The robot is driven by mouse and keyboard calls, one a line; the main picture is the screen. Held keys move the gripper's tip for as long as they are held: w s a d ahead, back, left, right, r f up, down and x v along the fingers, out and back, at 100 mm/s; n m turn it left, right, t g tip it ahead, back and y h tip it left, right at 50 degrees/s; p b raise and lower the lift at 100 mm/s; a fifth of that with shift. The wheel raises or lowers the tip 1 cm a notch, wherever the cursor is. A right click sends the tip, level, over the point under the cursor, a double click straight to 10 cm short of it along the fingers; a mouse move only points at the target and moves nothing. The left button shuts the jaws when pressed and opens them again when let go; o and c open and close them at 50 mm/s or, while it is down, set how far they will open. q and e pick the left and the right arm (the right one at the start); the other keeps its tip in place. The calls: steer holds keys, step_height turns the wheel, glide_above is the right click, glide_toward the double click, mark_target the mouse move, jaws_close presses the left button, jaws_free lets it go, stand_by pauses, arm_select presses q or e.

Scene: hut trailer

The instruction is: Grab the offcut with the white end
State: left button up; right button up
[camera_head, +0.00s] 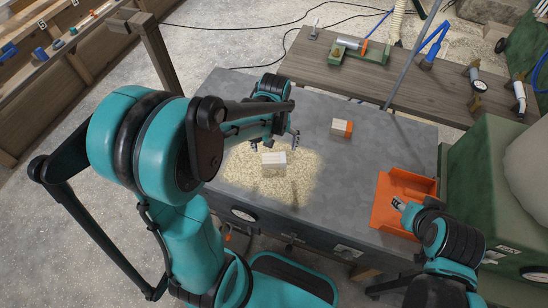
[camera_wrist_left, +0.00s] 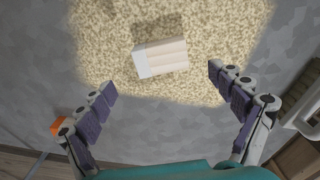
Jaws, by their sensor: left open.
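The offcut with the white end (camera_head: 273,164) is a pale wood block lying on a patch of sawdust on the grey bench top. In the left wrist view the block (camera_wrist_left: 165,57) lies just beyond the fingertips, its white end at the left. My left gripper (camera_head: 262,146) is open, its fingers spread wide above the bench on the far side of the block; its fingers also show in the left wrist view (camera_wrist_left: 162,80), with nothing between them. A second offcut with an orange end (camera_head: 341,127) lies farther right.
The orange tray (camera_head: 384,192) sits at the bench's right end. The grey bench top (camera_head: 340,180) is clear between the sawdust (camera_head: 237,170) and the tray. A wooden bench (camera_head: 330,70) with tools stands behind, and a green machine (camera_head: 480,160) stands at the right.

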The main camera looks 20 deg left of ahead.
mark_target(274, 158)
arm_select(q)
step_height(274, 158, down, 3)
steer(key=shift+w+a+b, duration=0.15)
steer(key=shift+b, duration=0.5)
steer(key=shift+f, duration=0.25)
steer(key=f+b, duration=0.1)
steer(key=f, duration=0.2)
steer(key=f+b, duration=0.1)
steer(key=shift+s+f+b, duration=0.25)
steer(key=shift+f+b, duration=0.05)
steer(key=shift+b, duration=0.05)
steer(key=shift+c, duration=0.6)
steer(key=shift+r, duration=0.1)
steer(key=c, duration=1.1)
